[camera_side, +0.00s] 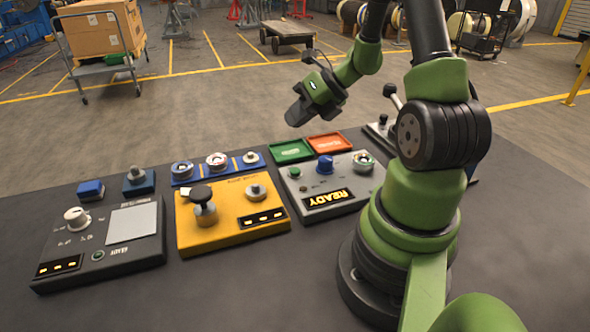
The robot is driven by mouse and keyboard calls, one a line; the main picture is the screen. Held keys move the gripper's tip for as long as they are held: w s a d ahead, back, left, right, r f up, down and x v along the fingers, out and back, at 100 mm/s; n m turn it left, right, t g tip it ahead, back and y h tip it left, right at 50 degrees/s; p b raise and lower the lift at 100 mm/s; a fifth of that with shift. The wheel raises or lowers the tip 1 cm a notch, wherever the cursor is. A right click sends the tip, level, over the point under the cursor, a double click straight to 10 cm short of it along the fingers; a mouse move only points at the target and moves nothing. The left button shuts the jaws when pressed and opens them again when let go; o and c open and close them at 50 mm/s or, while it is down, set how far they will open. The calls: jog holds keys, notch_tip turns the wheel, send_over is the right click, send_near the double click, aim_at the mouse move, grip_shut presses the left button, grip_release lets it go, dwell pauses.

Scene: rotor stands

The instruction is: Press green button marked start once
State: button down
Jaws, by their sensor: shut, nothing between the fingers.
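A flat green rectangular plate (291,152) with a small pale label lies behind the right grey panel. The label is too small to read. I cannot tell which green one is marked start. My gripper (296,116) is shut and empty, tilted down to the left. It is in the air above the panels, apart from them.
An orange-red plate (329,143) is beside the green plate. A yellow panel (232,222) with a black mushroom knob (201,196) stands to the left, and another dark panel (104,243) is farther left.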

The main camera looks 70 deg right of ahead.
aim_at(297, 169)
jog(key=shift+f, duration=4.4)
jog(key=shift+f, duration=0.15)
jog(key=shift+f, duration=0.25)
jog(key=shift+f, duration=0.7)
jog(key=shift+r, duration=0.65)
jog(key=shift+s+a+r, duration=0.1)
jog(key=shift+r, duration=2.5)
